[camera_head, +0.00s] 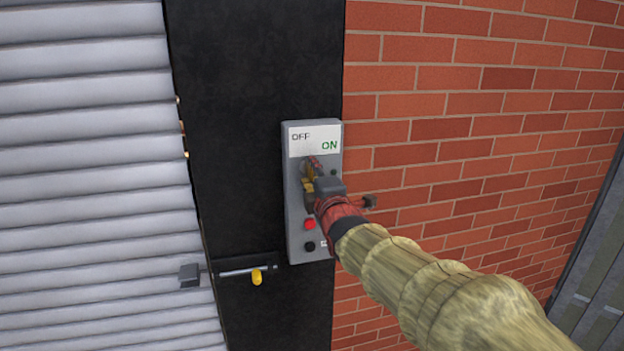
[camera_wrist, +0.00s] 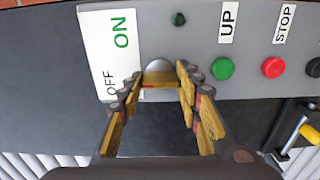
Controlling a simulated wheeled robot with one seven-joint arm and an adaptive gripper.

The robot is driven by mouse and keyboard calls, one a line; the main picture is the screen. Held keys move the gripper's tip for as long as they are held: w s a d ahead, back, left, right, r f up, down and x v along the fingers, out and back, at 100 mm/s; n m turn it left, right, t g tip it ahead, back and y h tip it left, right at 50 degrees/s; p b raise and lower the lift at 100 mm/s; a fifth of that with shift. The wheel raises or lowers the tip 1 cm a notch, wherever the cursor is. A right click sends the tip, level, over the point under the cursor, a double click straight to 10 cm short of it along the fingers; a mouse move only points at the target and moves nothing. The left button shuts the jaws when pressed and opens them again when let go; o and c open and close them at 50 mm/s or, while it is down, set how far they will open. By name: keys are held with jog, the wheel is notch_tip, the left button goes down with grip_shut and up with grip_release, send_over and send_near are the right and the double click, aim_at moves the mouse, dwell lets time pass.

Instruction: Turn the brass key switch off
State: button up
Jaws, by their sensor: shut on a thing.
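The grey control box (camera_head: 294,235) is mounted on a black post, with a white OFF/ON label (camera_head: 315,141) at its top. In the wrist view the label (camera_wrist: 108,45) lies left of the key switch (camera_wrist: 155,65), which has a round silver face. The brass key (camera_wrist: 160,79) sits in the switch between my fingertips. My gripper (camera_wrist: 161,84) is shut on the key, with one finger pad on each side. In the head view my gripper (camera_head: 311,180) reaches the box from the lower right and hides the key and most of the switch. I cannot tell which label the key points to.
A green UP button (camera_wrist: 222,68), a red STOP button (camera_wrist: 273,67) and a black button (camera_wrist: 314,67) lie beside the switch. A bolt with a yellow handle (camera_head: 257,277) is below the box. A slatted shutter (camera_head: 90,160) is left, a brick wall (camera_head: 480,110) right.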

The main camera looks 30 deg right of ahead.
dwell(0.3)
jog(key=o, duration=1.1)
jog(key=shift+o, duration=0.3)
jog(key=shift+s, duration=0.1)
jog(key=v, duration=1.1)
jog(key=shift+s, duration=0.4)
jog(key=shift+a, duration=0.15)
